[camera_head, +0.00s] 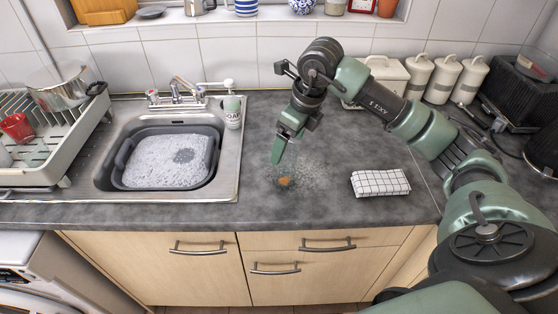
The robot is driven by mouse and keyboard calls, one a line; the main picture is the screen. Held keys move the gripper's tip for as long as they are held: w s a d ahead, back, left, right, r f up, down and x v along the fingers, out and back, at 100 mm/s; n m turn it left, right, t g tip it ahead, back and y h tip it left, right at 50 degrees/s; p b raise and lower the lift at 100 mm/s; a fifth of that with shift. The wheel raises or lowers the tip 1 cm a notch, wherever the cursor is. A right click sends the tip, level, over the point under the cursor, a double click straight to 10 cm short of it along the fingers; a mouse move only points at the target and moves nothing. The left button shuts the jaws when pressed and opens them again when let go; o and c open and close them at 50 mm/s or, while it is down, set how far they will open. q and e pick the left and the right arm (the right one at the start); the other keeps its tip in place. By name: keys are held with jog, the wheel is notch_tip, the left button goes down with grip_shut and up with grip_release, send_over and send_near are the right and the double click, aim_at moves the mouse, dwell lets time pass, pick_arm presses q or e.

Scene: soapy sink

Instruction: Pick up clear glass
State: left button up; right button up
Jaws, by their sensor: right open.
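My right gripper (279,152) hangs over the counter right of the sink, its fingers pointing down. From this angle the gap between its fingers is hard to see, and nothing is clearly held in it. I cannot make out a clear glass for certain. Just below the fingertips, the counter has an orange-brown spot (285,181) with a faint pale, speckled patch around it. My left gripper is not in view.
The metal sink (230,180) holds a grey tub (211,139) of white foam with a darker round patch. A soap bottle (232,111) stands at its back right corner. A checked cloth (380,183) lies at right. A dish rack (88,125) stands at left.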

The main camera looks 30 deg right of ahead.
aim_at(285, 167)
jog(key=f+p, duration=0.2)
jog(key=shift+a+f, duration=0.35)
jog(key=x, duration=0.2)
jog(key=shift+w+a+f, duration=0.1)
jog(key=shift+w+f, duration=0.1)
jog(key=shift+f, duration=0.1)
jog(key=shift+w+f, duration=0.15)
jog(key=shift+f, duration=0.25)
jog(key=c, duration=1.7)
jog(key=shift+r, duration=0.1)
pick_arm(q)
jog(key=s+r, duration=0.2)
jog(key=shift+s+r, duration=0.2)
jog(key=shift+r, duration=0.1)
pick_arm(e)
jog(key=shift+r, duration=0.1)
